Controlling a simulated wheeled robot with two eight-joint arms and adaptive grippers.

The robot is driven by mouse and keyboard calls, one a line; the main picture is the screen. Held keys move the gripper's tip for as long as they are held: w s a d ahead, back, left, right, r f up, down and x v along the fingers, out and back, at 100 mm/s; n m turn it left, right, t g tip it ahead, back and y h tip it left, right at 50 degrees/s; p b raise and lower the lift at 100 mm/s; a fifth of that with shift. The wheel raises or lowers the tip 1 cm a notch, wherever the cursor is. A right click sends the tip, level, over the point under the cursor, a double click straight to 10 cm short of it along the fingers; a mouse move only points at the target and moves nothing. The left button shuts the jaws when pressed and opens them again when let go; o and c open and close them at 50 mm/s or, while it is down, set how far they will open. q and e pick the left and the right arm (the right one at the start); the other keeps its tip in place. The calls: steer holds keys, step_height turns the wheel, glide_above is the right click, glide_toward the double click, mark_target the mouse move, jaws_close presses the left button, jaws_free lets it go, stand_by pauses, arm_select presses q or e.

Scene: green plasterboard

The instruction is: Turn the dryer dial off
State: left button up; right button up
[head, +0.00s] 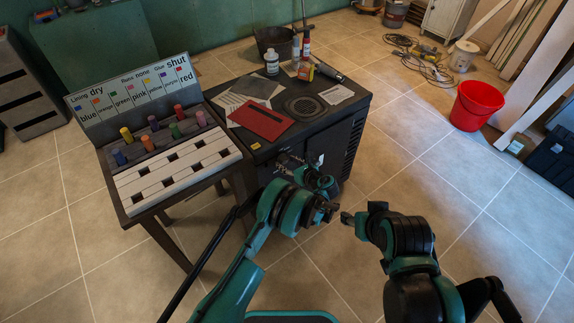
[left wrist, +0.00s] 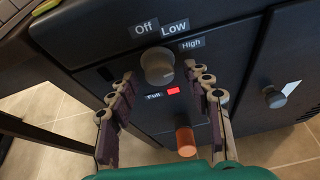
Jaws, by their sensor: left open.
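The dryer (head: 340,130) is a dark box with papers and a round vent on its top. Its round grey dial (left wrist: 157,65) shows on the front panel in the left wrist view, with labels Off, Low and High above it and Full below. I cannot tell which label the dial points to. My left gripper (left wrist: 160,77) is open, its fingers spread to either side of the dial with no clear contact. In the head view the left gripper (head: 291,160) is small and dark at the dryer's front. My right arm ends in a small dark tip (head: 348,217), its jaws unclear.
A red light (left wrist: 173,91) and an orange cylinder (left wrist: 185,140) are below the dial, a second knob (left wrist: 274,97) to the right. A table with a sorting rack (head: 180,165) and coloured pegs stands left of the dryer. A red bucket (head: 476,105) stands on open floor.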

arm_select(q)
steer(key=shift+w, duration=0.1)
jaws_close()
